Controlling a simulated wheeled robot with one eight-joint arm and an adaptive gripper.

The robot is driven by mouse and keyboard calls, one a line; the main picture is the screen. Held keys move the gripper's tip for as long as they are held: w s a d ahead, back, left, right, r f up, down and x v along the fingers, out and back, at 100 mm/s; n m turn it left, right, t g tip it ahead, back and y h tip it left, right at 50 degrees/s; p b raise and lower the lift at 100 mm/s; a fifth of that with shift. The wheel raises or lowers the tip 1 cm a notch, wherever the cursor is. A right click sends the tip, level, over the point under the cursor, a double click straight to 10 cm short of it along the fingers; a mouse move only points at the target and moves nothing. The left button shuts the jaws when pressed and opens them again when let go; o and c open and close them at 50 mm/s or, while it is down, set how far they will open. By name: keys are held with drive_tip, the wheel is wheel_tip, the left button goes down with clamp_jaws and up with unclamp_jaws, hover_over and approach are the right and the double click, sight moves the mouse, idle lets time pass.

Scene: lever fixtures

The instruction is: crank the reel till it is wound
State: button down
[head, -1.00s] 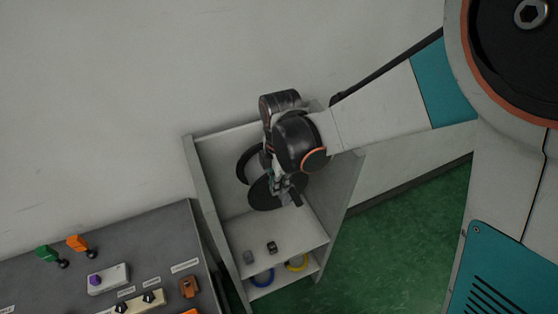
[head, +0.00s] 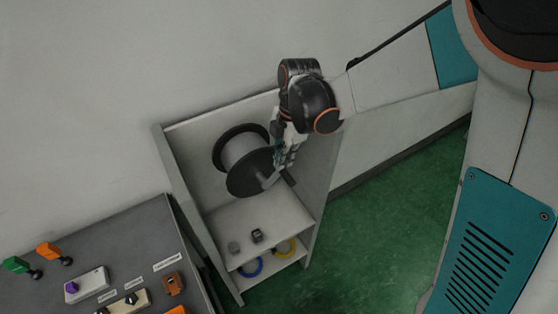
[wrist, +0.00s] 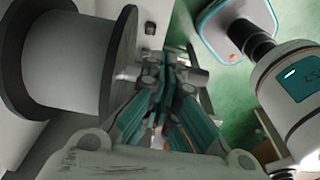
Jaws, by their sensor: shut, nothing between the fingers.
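The reel (head: 241,153) has a grey drum between two black flanges. It sits in the upper compartment of a pale open cabinet (head: 184,180). A short grey crank arm (head: 270,180) shows on its near flange, with a dark handle (head: 289,177) at the right. My gripper (head: 281,164) is shut, beside the right edge of the near flange and close to the crank. In the wrist view the reel (wrist: 70,62) fills the left side, and my closed fingers (wrist: 163,80) are right of its flange. I cannot tell whether they touch the crank; they partly hide it.
Two small dark items, one of them a block (head: 257,236), lie on the cabinet shelf. Below are a blue ring (head: 250,267) and a yellow ring (head: 286,250). A grey control panel (head: 110,240) with levers stands at the left. Green floor (head: 400,200) lies open at the right.

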drive_tip(key=shift+w+d+f+b, duration=0.45)
drive_tip(key=shift+d+f+b, duration=0.2)
drive_tip(key=shift+d+f, duration=0.15)
drive_tip(key=shift+w+d+f+b, duration=0.25)
drive_tip(key=shift+d+f+b, duration=0.1)
drive_tip(key=shift+f+b, duration=0.25)
drive_tip(key=shift+w+d+f+b, duration=0.2)
drive_tip(key=shift+d+f+b, duration=0.2)
drive_tip(key=shift+f, duration=0.25)
drive_tip(key=shift+f, duration=0.1)
idle(0.4)
